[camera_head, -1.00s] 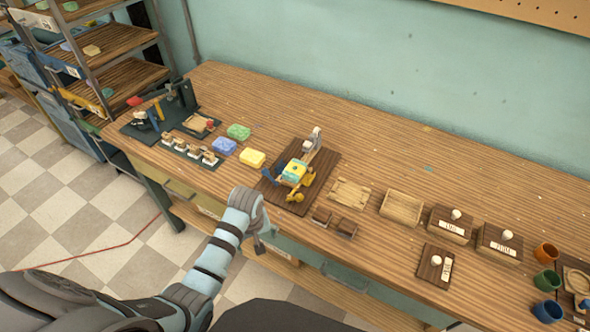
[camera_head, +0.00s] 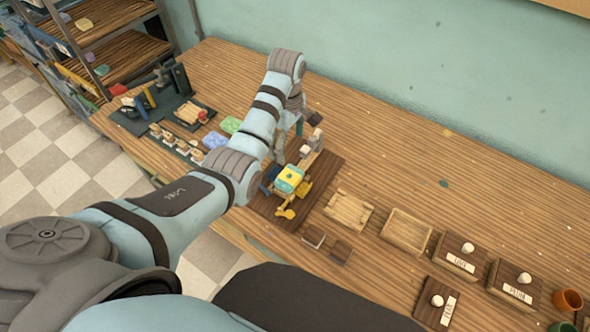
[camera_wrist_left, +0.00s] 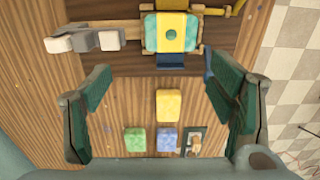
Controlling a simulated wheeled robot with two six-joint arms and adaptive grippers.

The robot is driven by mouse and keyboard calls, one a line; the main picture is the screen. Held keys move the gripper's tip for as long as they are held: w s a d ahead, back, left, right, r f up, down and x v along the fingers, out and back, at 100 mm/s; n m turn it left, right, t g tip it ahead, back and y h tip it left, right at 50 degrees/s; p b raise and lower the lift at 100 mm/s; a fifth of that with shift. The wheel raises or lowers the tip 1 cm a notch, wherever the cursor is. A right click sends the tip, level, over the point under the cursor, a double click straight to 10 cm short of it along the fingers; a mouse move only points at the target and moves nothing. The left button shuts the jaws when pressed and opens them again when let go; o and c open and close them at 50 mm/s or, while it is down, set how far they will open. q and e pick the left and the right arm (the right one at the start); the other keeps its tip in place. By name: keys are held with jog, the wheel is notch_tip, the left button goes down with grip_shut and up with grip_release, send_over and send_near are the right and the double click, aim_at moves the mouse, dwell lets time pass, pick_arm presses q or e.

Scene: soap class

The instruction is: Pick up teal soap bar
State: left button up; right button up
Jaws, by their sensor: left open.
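The teal soap bar (camera_head: 290,179) has a broad yellow band and sits in a small stand on a dark wooden board (camera_head: 265,208). In the left wrist view the teal bar (camera_wrist_left: 171,33) shows at the top, with a round teal spot on its yellow band. My left gripper (camera_head: 288,142) is over the bench near the back of the board, partly hidden by my own arm. My right gripper is not in view.
A green soap (camera_head: 230,124), a blue soap (camera_head: 215,140) and a yellow soap (camera_wrist_left: 170,104) lie left of the board. A grey-tipped arm of the stand (camera_head: 313,142) rises beside the bar. Wooden trays (camera_head: 348,225) stand to the right. The back of the bench is clear.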

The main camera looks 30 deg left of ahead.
pick_arm(q)
send_over(289, 176)
jog(key=f, duration=0.6)
jog(key=shift+s+a+f+b, duration=0.2)
jog(key=shift+a+b, duration=0.1)
jog(key=shift+b, duration=0.1)
jog(key=f, duration=0.3)
jog(key=f+b, duration=0.1)
jog(key=f, duration=0.1)
jog(key=shift+w+d+f, duration=0.25)
jog(key=shift+w+d, duration=0.1)
jog(key=shift+s+r, duration=0.2)
jog(key=shift+c, duration=0.2)
jog(key=c, duration=0.9)
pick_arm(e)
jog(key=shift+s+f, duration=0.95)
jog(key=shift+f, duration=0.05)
